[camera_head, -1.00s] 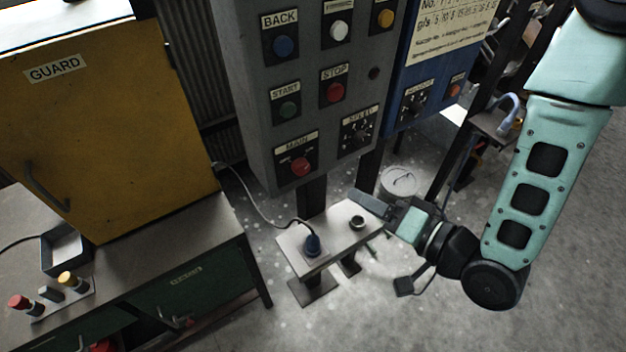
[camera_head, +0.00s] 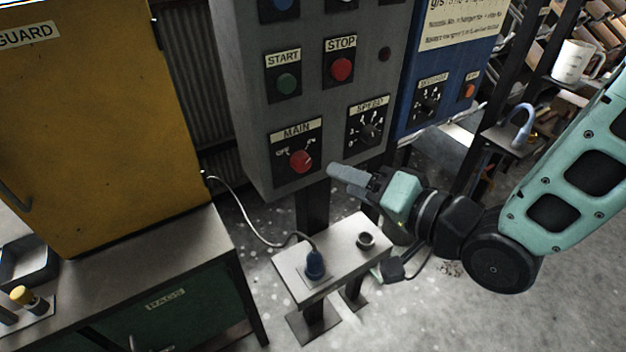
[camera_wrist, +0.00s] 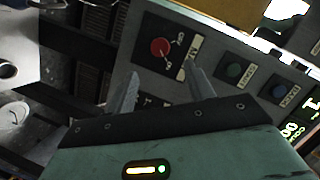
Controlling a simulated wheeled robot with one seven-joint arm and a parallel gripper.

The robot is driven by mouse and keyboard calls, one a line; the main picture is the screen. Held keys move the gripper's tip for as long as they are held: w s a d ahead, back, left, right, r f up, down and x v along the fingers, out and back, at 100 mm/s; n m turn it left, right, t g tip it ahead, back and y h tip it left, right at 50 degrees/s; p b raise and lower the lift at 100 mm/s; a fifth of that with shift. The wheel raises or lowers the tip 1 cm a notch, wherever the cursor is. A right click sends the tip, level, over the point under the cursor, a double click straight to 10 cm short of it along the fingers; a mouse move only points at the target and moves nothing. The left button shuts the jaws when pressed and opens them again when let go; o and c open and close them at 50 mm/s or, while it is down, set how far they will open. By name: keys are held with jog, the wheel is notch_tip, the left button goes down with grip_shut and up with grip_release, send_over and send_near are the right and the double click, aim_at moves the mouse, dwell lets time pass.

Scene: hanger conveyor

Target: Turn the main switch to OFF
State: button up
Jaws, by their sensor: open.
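The main switch (camera_head: 301,160) is a red round knob on a black plate under a MAIN label, low on the grey control panel (camera_head: 250,120). OFF is marked at its upper left and ON at its upper right; the knob's exact setting is too small to tell. It also shows in the wrist view (camera_wrist: 159,47), beyond and between the two fingers. My gripper (camera_head: 345,174) is in front of the panel, to the right of and slightly below the switch, apart from it. In the wrist view the fingers of my gripper (camera_wrist: 160,88) are spread and hold nothing.
The SPEED dial (camera_head: 369,132) is just right of the switch; START (camera_head: 287,84) and STOP (camera_head: 341,69) buttons sit above. A small stand (camera_head: 340,258) with a blue plug (camera_head: 315,266) is below. A yellow guard cabinet (camera_head: 90,130) stands left, a blue panel (camera_head: 440,75) right.

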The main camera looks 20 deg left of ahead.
aim_at(305, 165)
jog(key=p+x, duration=0.2)
jog(key=x, duration=0.5)
jog(key=shift+w+a, duration=0.1)
jog(key=shift+a, duration=0.2)
jog(key=shift+w+a+f, duration=0.15)
jog(key=shift+w+a, duration=0.1)
jog(key=shift+a, duration=0.25)
jog(key=c, duration=1)
